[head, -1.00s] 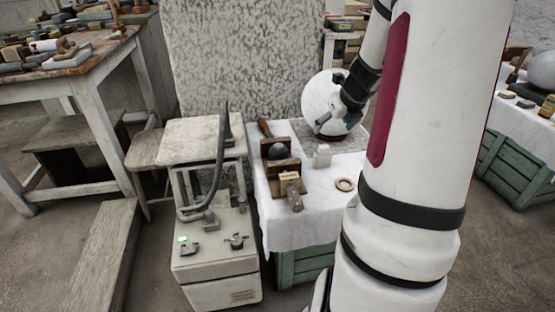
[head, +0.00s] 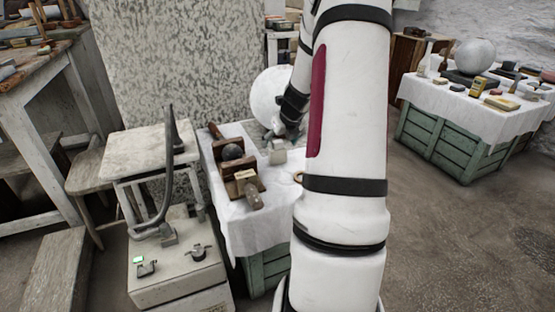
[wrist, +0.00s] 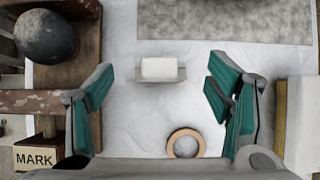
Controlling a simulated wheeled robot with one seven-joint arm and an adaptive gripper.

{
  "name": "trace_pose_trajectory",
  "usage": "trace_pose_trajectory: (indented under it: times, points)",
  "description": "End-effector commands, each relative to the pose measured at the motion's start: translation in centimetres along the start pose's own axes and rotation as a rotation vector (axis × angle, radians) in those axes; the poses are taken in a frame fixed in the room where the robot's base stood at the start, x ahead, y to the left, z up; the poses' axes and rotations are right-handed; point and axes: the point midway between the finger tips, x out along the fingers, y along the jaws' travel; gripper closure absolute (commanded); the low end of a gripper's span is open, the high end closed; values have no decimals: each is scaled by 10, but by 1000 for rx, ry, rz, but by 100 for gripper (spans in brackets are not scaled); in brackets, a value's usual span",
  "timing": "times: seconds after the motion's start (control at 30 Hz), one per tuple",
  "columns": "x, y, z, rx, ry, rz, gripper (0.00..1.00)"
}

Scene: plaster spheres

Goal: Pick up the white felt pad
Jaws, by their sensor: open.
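A small white block-like piece (wrist: 161,68) on a pale grey base lies on the white cloth in the wrist view; it looks like the white felt pad, though I cannot tell its material. In the head view a small pale piece (head: 277,153), seemingly the same one, stands on the cloth close to my gripper. My gripper (wrist: 160,86) is open and empty, with teal-lined fingers to either side of the white piece and apart from it. In the head view my arm hides much of the gripper and part of the cloth.
A wooden ring (wrist: 185,143) lies near the right finger. A dark ball (wrist: 46,36) on a wooden stand and a block marked MARK (wrist: 36,156) are at left. A pale, yellow-edged object (wrist: 299,122) is at right. A large white sphere (head: 270,95) stands behind.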

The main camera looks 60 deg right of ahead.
Motion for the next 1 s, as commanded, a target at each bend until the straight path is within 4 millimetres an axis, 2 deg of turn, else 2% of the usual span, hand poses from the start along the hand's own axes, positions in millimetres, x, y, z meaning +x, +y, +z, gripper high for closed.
trace_pose_trajectory:
  times: [0.03, 0.2, 0.47, 0.57, 0.7, 1.0]
  points:
    - [12, 0, -3, 0, 1, 1, 27]
    - [28, 0, -1, -1, 1, 1, 27]
    - [29, 0, 0, 0, 0, 1, 27]
    - [29, 0, -1, 0, 0, 1, 45]
    - [29, 0, -1, 0, 1, 1, 77]
    - [29, 0, -1, 0, 1, 1, 78]
